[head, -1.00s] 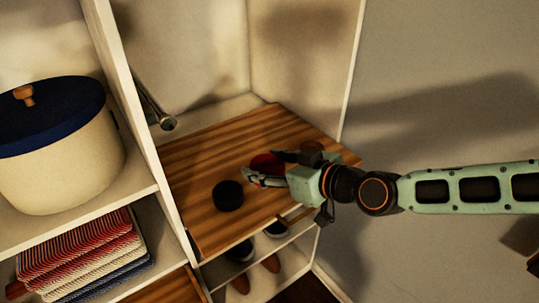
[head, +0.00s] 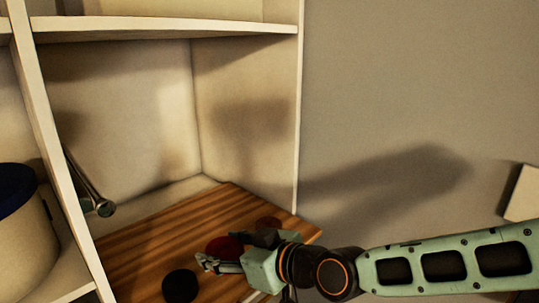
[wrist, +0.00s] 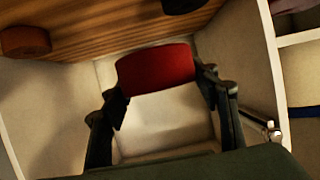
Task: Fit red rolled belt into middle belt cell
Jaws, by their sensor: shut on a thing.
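The red rolled belt (head: 224,248) is between the fingers of my gripper (head: 238,254), which is shut on it. In the wrist view the red belt (wrist: 155,66) spans the gap between the two dark fingers (wrist: 162,90). In the head view it shows over the wooden board (head: 150,240); I cannot tell whether it touches the board. A black roll (head: 180,286) lies on the board in front and to the left. A brownish-red roll (head: 268,224) lies behind my gripper. I cannot make out a middle belt cell in either view.
The board lies in a white cabinet bay with a right side wall (head: 245,110) and a shelf (head: 165,27) above. A metal rod (head: 92,190) sticks out by the left divider (head: 50,140). A blue-lidded pot (head: 15,215) stands left of it. The board's back left is clear.

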